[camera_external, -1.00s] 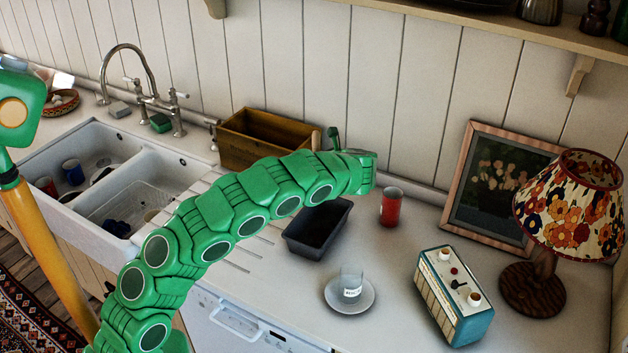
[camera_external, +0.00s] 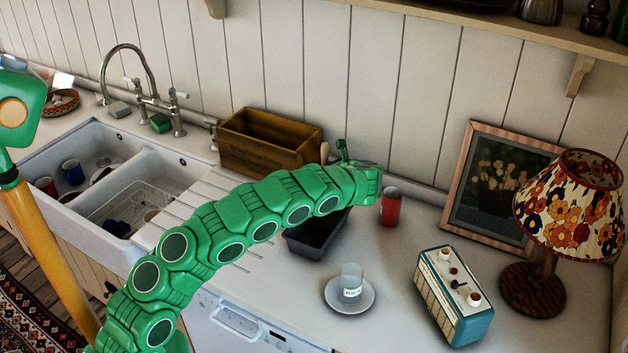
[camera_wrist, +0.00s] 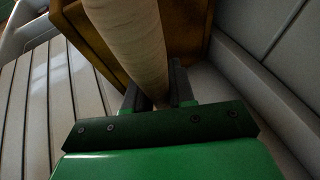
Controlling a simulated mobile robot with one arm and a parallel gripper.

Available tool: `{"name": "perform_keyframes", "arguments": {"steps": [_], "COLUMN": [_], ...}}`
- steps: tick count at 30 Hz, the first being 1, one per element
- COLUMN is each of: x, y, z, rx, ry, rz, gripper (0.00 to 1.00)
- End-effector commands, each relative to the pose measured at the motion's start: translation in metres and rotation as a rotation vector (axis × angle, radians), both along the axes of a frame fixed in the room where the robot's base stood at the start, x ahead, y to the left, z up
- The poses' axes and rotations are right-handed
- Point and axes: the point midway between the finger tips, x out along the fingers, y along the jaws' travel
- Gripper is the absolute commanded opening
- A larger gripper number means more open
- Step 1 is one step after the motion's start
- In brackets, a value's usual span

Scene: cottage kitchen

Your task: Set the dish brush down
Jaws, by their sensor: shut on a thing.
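The dish brush shows in the wrist view as a thick, pale wooden handle (camera_wrist: 128,30) running up from between my jaws. Its head is not visible there. My gripper (camera_wrist: 160,88) is shut on this handle. In the external view my gripper (camera_external: 347,156) is at the back of the counter, just right of the wooden crate, and is partly hidden by my own arm. A small tan piece (camera_external: 325,150), likely the brush handle, shows beside the crate's right end. Whether the brush touches the counter cannot be seen.
The wooden crate (camera_external: 262,150) stands against the wall, close to my gripper. A dark tray (camera_external: 312,240) lies under my arm. A red can (camera_external: 391,208) stands just right. A glass on a saucer (camera_external: 364,305), a radio (camera_external: 470,312), a picture frame (camera_external: 455,205) and a lamp (camera_external: 535,280) are further right.

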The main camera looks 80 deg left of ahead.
Motion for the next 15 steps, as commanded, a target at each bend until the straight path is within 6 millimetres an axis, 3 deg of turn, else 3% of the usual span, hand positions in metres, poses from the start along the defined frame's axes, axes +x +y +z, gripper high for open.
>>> {"name": "perform_keyframes", "arguments": {"steps": [5,15], "x": [0.0,0.0], "y": [0.0,0.0], "z": [-0.022,-0.024], "rx": [-0.002,-0.001], "ry": [0.003,0.0], "rz": [0.0,0.0], "gripper": [0.0,0.0]}}
